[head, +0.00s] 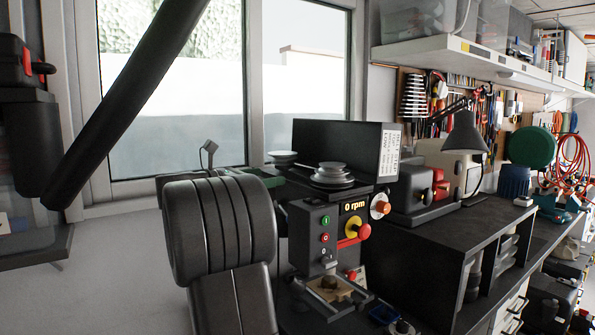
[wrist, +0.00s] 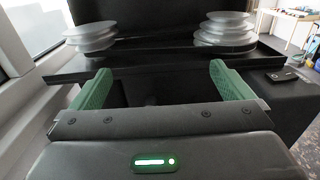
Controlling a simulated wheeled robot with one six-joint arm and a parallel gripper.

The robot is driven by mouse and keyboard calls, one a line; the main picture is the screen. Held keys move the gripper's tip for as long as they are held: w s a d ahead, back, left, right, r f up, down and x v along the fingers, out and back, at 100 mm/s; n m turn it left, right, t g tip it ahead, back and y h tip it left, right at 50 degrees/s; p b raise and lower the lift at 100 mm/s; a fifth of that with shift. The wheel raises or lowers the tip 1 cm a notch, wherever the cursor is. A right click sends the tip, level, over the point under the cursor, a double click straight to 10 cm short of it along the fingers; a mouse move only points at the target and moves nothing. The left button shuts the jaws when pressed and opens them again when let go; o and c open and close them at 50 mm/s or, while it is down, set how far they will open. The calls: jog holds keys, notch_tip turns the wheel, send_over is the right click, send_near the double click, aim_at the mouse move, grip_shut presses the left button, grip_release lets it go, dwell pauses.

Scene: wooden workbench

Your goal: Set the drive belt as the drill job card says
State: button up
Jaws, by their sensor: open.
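The drill's belt housing is open, with its dark lid (head: 335,145) raised. A white card with print too small to read (head: 390,152) is on the lid's right end. A pale stepped pulley (head: 333,174) stands at the right of the housing and another (head: 283,158) at the left. Both show in the wrist view, left pulley (wrist: 92,37) and right pulley (wrist: 226,34). A dark band runs low between them; I cannot tell which steps the belt is on. My gripper (wrist: 160,76) is open and empty, its green fingers in front of the pulleys. In the head view my arm mostly hides it.
The drill's control panel reads 0 rpm (head: 354,205), with a red and yellow knob (head: 358,231) and several buttons. A vise with a workpiece (head: 330,289) is below. A dark shelf unit (head: 440,250) and a lamp (head: 465,135) stand right. A window is behind.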

aim_at(293, 173)
jog(key=p+x, duration=0.2)
jog(key=x, duration=0.9)
jog(key=shift+w+d, duration=0.15)
jog(key=shift+w, duration=0.05)
jog(key=shift+c, duration=0.4)
jog(key=c, duration=1.2)
notch_tip(293, 173, up, 4)
jog(key=p, duration=0.3)
jog(key=shift+f+p, duration=0.1)
jog(key=shift+p, duration=0.2)
jog(key=o, duration=1.1)
jog(key=shift+c, duration=0.2)
jog(key=shift+o, duration=1.1)
